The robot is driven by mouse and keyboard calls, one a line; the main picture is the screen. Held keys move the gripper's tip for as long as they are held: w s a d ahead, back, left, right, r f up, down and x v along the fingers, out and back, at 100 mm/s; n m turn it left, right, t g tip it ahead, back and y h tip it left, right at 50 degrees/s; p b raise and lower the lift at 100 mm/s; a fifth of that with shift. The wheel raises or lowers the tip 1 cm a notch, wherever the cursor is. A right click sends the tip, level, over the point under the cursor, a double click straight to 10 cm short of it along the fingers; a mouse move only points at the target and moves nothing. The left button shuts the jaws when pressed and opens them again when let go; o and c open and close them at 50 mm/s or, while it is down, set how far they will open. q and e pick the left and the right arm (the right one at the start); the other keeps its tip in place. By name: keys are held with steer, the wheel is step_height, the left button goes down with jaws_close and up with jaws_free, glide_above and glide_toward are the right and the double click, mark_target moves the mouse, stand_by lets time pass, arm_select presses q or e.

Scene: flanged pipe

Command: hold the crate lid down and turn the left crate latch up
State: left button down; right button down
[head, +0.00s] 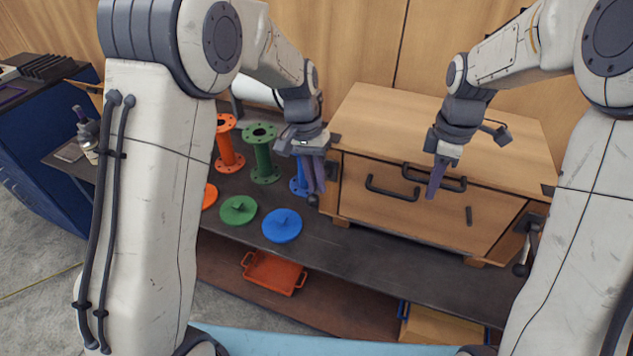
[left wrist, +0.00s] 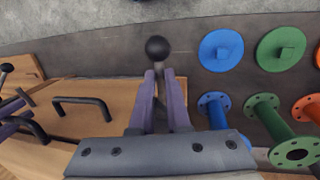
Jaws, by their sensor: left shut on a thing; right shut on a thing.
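The wooden crate (head: 375,215) stands on a dark bench with its lid (head: 420,120) on top. My left gripper (head: 315,188) is at the crate's left front corner, shut on the left latch. The latch's black ball knob (head: 313,201) points down below the fingers; it also shows just beyond the fingertips in the left wrist view (left wrist: 157,48). My right gripper (head: 434,186) is shut on the black lid handle (head: 455,186) at the lid's front; the exact grip is partly hidden.
A second black handle (head: 390,193) is on the crate's front. The right latch (head: 521,269) hangs down at the right corner. Left of the crate are green (head: 263,155) and orange (head: 227,145) flanged pipes, a blue pipe (left wrist: 215,110) and round covers (head: 282,225). An orange tray (head: 272,272) lies below.

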arm_select(q)
steer(key=shift+w+d+r+n+g+y, duration=0.1)
steer(key=shift+w+r+g+y, duration=0.25)
steer(key=shift+g, duration=0.65)
steer(key=shift+w+d+r+n+g+y, duration=0.15)
steer(key=shift+w+r+g, duration=0.25)
steer(key=shift+g, duration=0.6)
steer(key=shift+w+d+r+n+g+y, duration=0.1)
steer(key=shift+w+r+g+y, duration=0.25)
steer(key=shift+g, duration=0.65)
steer(key=shift+r, duration=0.15)
steer(key=c, duration=0.9)
jaws_free()
